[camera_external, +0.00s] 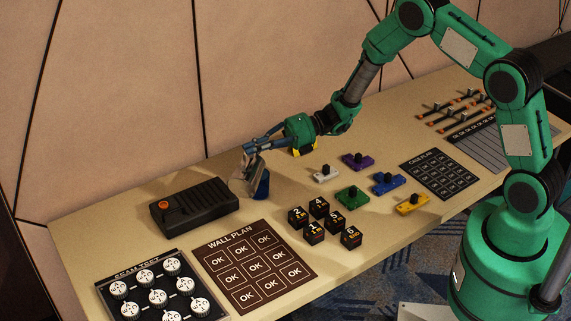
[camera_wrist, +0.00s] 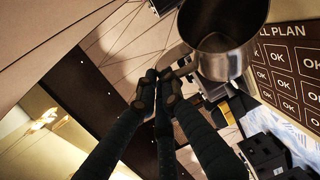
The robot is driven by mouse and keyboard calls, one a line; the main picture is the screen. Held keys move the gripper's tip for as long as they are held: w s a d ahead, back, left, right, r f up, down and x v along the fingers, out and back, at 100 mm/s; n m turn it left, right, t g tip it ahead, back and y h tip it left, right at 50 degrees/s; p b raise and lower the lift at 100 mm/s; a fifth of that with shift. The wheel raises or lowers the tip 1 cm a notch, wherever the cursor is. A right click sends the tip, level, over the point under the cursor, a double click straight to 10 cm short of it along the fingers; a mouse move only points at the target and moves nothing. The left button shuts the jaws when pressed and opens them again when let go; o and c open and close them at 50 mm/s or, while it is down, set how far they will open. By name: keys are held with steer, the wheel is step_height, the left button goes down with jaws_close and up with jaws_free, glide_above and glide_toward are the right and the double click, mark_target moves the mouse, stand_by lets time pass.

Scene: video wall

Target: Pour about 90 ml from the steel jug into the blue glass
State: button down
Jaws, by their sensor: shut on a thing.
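My gripper (camera_external: 252,158) is shut on the handle of the steel jug (camera_external: 241,184). In the wrist view the fingertips (camera_wrist: 160,88) close on the handle, and the jug (camera_wrist: 222,55) shows its open mouth and dark inside. The jug looks tilted in the external view. The blue glass (camera_external: 262,186) stands on the table right beside the jug, partly covered by it. I cannot tell whether the two touch, nor whether liquid is flowing. The levels in the jug and the glass are hidden or too dark to read.
A black box with an orange knob (camera_external: 194,208) lies left of the jug. Numbered black cubes (camera_external: 313,226), a wall plan board (camera_external: 254,265) and coloured knobbed blocks (camera_external: 352,198) lie in front and to the right. The wall panels (camera_external: 120,90) rise close behind the table.

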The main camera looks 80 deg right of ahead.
mark_target(246, 178)
stand_by(0.3)
steer(key=shift+a+r, duration=0.1)
steer(key=shift+a, duration=0.15)
steer(key=a, duration=0.1)
steer(key=a+f+n+b, duration=0.1)
steer(key=shift+w+a+g+h, duration=0.2)
steer(key=shift+a+g+h, duration=0.1)
steer(key=shift+g, duration=0.1)
steer(key=shift+a+f+n+g+h+p, duration=0.15)
steer(key=shift+a+n+g+h+p, duration=0.15)
steer(key=shift+a, duration=0.45)
steer(key=shift+w+a+f+n+h, duration=0.1)
steer(key=shift+a+f+n+h, duration=0.4)
steer(key=shift+a+f, duration=0.15)
steer(key=shift+a+f+g, duration=0.1)
steer(key=shift+f+g, duration=0.2)
steer(key=shift+f, duration=0.05)
steer(key=shift+a+h, duration=0.15)
steer(key=shift+h, duration=0.15)
steer(key=shift+a+f+n+h+p, duration=0.15)
steer(key=shift+a+n+h+p, duration=0.05)
steer(key=shift+n+h+p, duration=0.1)
